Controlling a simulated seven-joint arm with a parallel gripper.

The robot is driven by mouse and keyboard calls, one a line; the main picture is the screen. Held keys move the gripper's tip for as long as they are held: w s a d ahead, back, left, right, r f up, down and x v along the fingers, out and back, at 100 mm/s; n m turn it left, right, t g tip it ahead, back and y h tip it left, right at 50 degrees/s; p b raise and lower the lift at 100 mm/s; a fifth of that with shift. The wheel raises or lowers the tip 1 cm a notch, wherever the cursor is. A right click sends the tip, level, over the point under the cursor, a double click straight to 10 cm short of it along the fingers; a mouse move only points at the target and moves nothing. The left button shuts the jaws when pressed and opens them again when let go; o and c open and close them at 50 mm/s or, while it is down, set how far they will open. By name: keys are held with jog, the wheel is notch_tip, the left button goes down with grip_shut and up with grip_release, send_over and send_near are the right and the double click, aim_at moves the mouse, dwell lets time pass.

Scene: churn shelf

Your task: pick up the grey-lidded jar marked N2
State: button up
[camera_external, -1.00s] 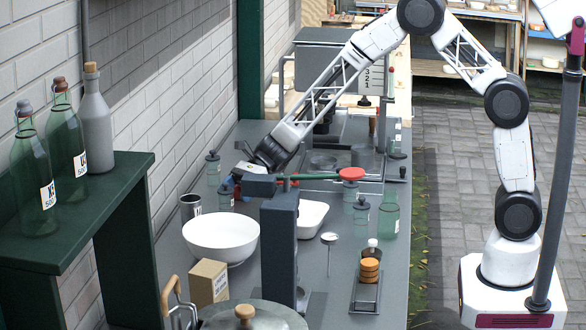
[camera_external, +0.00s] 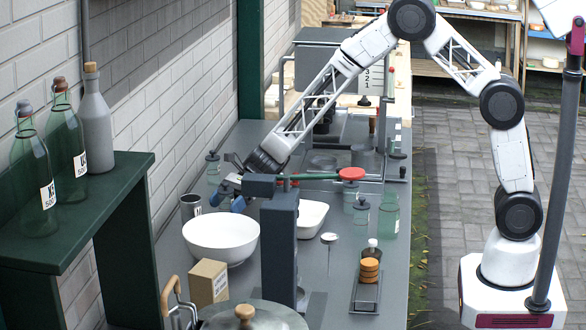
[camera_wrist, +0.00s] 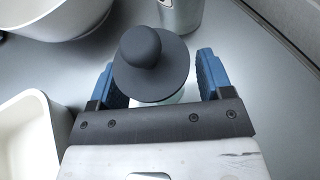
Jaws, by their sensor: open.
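A jar with a round dark grey lid and knob (camera_wrist: 152,62) stands upright between my gripper's blue fingers in the wrist view. Its body is mostly hidden under the lid, and no marking is readable. My gripper (camera_wrist: 158,78) is open, one finger on each side of the lid. A small gap shows at the right finger; the left finger is very close to the lid's edge. In the external view my gripper (camera_external: 230,197) is low over the counter, behind the white bowl, and largely hides this jar. Another grey-lidded jar (camera_external: 213,170) stands just behind it.
A metal cup (camera_external: 191,207) and white bowl (camera_external: 220,240) stand close by; the cup (camera_wrist: 180,14) also shows in the wrist view. A white tray (camera_external: 312,218) and a dark upright post (camera_external: 279,245) are to the right. Another grey-lidded jar (camera_external: 361,218) stands farther right.

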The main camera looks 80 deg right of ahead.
aim_at(225, 183)
jog(key=shift+c, duration=0.5)
jog(key=c, duration=1)
jog(key=shift+r, duration=0.1)
jog(key=shift+r, duration=4.9)
